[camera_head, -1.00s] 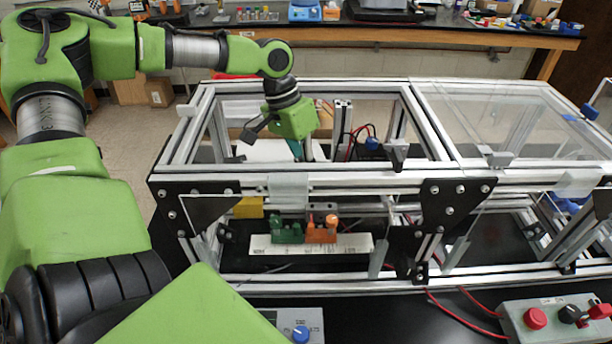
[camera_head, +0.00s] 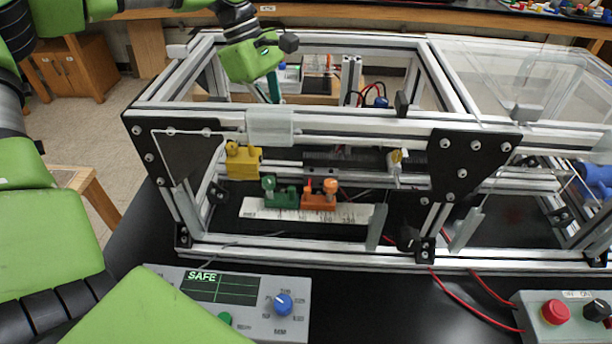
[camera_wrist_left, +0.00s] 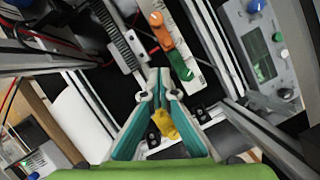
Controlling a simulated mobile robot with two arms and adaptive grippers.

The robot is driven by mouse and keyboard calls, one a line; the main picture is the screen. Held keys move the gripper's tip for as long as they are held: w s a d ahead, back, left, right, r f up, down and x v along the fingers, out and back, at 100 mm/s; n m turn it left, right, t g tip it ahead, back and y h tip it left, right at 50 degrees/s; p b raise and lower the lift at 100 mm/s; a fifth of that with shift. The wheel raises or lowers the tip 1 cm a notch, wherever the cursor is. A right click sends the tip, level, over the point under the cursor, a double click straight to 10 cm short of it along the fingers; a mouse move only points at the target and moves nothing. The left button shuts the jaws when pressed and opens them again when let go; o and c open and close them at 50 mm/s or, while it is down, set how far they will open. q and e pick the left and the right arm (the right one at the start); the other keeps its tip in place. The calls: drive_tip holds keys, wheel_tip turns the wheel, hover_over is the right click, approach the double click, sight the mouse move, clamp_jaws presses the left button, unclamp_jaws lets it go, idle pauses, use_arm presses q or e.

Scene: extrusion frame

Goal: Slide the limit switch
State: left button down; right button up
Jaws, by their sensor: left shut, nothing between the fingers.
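Three coloured blocks with knobs sit inside the extrusion frame (camera_head: 330,250): yellow (camera_head: 243,163), green (camera_head: 280,196) and orange (camera_head: 319,196). I cannot tell which is the limit switch. Green and orange are side by side by a white printed scale (camera_head: 347,216); yellow is higher, to the left. My left gripper (camera_head: 272,90) points down through the frame's open top, behind the front top bar, its fingertips partly hidden. In the left wrist view, its teal fingers (camera_wrist_left: 160,78) are shut and empty. The yellow block (camera_wrist_left: 165,122) shows between the fingers; orange (camera_wrist_left: 161,30) and green (camera_wrist_left: 182,66) lie past the tips.
The front top bar (camera_head: 350,127) and black corner plates (camera_head: 465,165) border the opening. Clear panels (camera_head: 530,75) cover the right bay. A control box (camera_head: 245,300) reading SAFE and a red-button box (camera_head: 560,315) stand in front. Red cables (camera_head: 470,310) cross the bench.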

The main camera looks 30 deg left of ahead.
use_arm(q)
drive_tip(key=shift+d+f+p, duration=0.6)
drive_tip(key=shift+d+f, duration=0.65)
drive_tip(key=shift+f, duration=0.3)
drive_tip(key=shift+d+f+p, duration=0.55)
drive_tip(key=shift+d+f, duration=0.7)
drive_tip(key=shift+f, duration=0.3)
drive_tip(key=shift+d+f+p, duration=0.6)
drive_tip(key=shift+d+f, duration=0.65)
drive_tip(key=shift+f, duration=0.3)
